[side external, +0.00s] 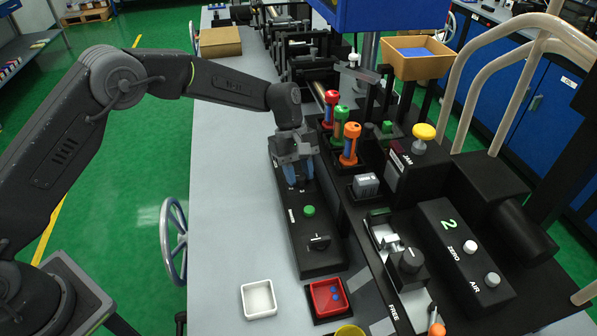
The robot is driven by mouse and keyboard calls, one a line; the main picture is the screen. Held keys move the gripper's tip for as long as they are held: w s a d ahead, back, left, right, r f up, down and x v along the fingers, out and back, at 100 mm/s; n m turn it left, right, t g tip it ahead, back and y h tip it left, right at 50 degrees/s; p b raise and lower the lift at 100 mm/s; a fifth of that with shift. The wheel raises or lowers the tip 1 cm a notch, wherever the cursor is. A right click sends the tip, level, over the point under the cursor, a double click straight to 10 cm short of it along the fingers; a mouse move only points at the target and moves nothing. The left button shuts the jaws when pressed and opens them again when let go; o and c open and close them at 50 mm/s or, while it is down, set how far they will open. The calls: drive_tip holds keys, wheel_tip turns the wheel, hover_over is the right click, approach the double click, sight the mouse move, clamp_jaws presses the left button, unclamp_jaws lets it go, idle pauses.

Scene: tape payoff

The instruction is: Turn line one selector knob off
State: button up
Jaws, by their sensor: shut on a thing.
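A long black control box (325,262) lies on the grey bench. It carries a green button (309,211) and, nearer the camera, a black selector knob (318,242) with a bar-shaped handle. My gripper (298,186) points down at the far half of this box, beyond the green button. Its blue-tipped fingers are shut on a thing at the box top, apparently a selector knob. The fingers hide that knob, so its angle cannot be told. Which knob is line one cannot be read.
Red, green and orange-topped cylinders (348,145) stand right of my gripper. A white tray (244,300) and a red tray (315,296) sit near the box's front end. A second box marked 2 (470,268) stands at right. Bench space left of the box is clear.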

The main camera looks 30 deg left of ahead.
drive_tip(key=shift+m, duration=0.6)
drive_tip(key=o, duration=0.9)
drive_tip(key=v, duration=1.3)
drive_tip(key=shift+w+r, duration=0.3)
drive_tip(key=shift+r, duration=0.1)
